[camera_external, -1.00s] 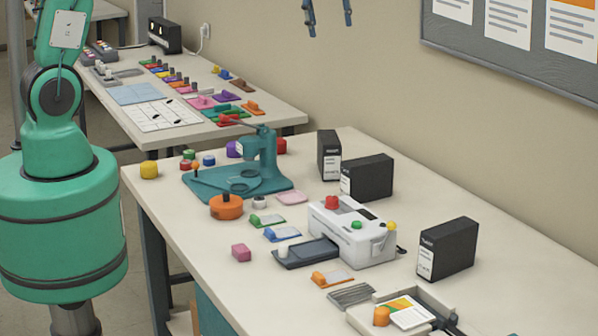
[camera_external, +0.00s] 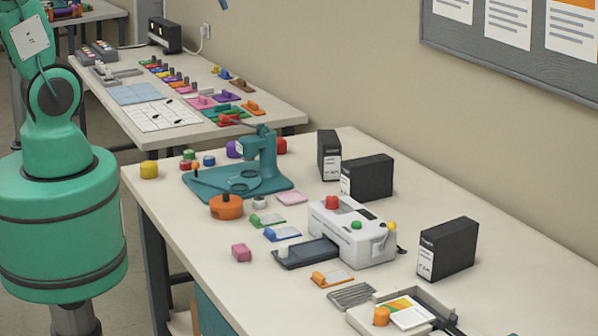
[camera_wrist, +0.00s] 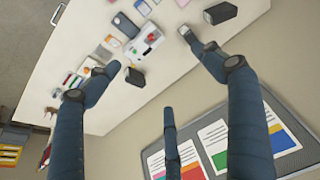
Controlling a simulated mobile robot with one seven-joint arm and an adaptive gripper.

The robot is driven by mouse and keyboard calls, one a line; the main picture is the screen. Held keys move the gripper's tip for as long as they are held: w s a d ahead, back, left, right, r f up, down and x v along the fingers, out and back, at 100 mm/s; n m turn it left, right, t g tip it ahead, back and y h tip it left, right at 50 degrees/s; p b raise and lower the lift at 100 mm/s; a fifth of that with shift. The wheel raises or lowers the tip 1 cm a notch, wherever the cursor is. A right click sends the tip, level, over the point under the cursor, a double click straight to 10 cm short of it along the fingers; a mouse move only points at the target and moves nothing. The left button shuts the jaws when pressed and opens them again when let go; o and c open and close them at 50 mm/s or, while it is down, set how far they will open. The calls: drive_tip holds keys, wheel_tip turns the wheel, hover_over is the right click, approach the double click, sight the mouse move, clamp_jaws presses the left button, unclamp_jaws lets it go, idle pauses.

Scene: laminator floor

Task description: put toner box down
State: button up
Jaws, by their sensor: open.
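Three black boxes with white labels stand upright on the cream table, and I cannot tell which one is the toner box. One black box (camera_external: 447,249) stands right of the white machine. A second (camera_external: 370,178) and a third (camera_external: 328,155) stand together behind the machine.
A white laminator-like machine (camera_external: 352,232) with coloured knobs stands mid-table. A teal press (camera_external: 240,172) is at the left. A grey-white tray (camera_external: 436,297) is at the front right. A pinboard (camera_external: 520,70) hangs on the wall. The table's back right strip is clear.

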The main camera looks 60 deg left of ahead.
drive_tip(key=s+d+f+t, duration=0.1)
drive_tip(key=s+f, duration=0.2)
drive_tip(key=s, duration=1.3)
drive_tip(key=shift+w+d, duration=0.1)
wheel_tip(320, 180, down, 15)
drive_tip(key=b, duration=1.5)
drive_tip(key=shift+f+b, duration=0.2)
drive_tip(key=shift+b, duration=0.1)
wheel_tip(320, 180, down, 12)
drive_tip(key=b, duration=1.2)
drive_tip(key=shift+o, duration=0.5)
